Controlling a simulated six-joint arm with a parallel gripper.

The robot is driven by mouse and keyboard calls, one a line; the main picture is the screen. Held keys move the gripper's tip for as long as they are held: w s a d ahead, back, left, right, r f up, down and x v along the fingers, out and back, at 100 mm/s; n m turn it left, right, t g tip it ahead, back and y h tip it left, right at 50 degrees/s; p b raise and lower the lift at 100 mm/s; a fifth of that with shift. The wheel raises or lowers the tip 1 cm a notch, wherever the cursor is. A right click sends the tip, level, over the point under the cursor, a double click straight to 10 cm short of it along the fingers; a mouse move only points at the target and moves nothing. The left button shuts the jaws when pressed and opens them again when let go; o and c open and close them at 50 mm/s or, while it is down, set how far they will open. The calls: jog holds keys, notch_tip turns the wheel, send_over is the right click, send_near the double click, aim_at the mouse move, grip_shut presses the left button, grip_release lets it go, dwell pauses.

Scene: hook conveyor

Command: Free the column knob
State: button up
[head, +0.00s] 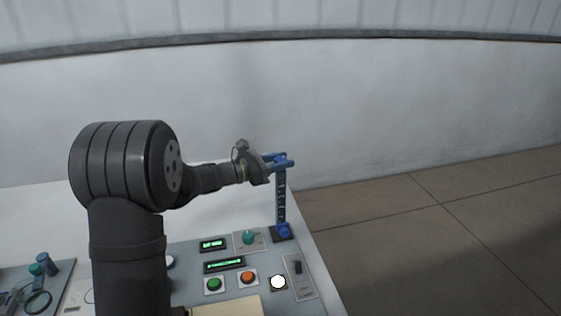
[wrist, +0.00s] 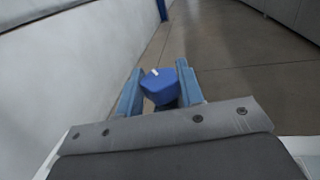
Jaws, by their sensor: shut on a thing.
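A slim blue column (head: 281,203) stands upright at the right edge of the control panel, on a dark base with a blue part (head: 283,231). My gripper (head: 284,161) is at the column's top, reaching in from the left. In the wrist view a blue faceted knob (wrist: 160,88) with a small white mark sits between the two blue fingers of my gripper (wrist: 158,79), which are shut on it. In the head view the fingers and the column top blend together, so the knob cannot be made out there. What lies under the knob is hidden.
The grey panel carries a teal knob (head: 248,237), green displays (head: 224,265), a green button (head: 214,284), an orange button (head: 248,278), a white lit button (head: 278,282) and a switch (head: 298,267). Open floor (head: 430,200) lies to the right. A white wall stands behind.

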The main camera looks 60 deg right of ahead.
jog(key=shift+s+t, duration=0.1)
jog(key=shift+t, duration=0.2)
jog(key=n+t+h, duration=0.2)
jog(key=n+t, duration=0.1)
jog(key=t, duration=0.1)
jog(key=shift+s+a+n+t, duration=0.1)
jog(key=shift+n+t, duration=0.2)
jog(key=shift+n+t+h, duration=0.6)
jog(key=shift+n+t, duration=1.2)
jog(key=shift+t, duration=1.3)
jog(key=o, duration=0.9)
jog(key=shift+o, duration=0.2)
jog(key=a, duration=1.7)
jog(key=shift+s+a, duration=0.15)
jog(key=shift+s, duration=0.25)
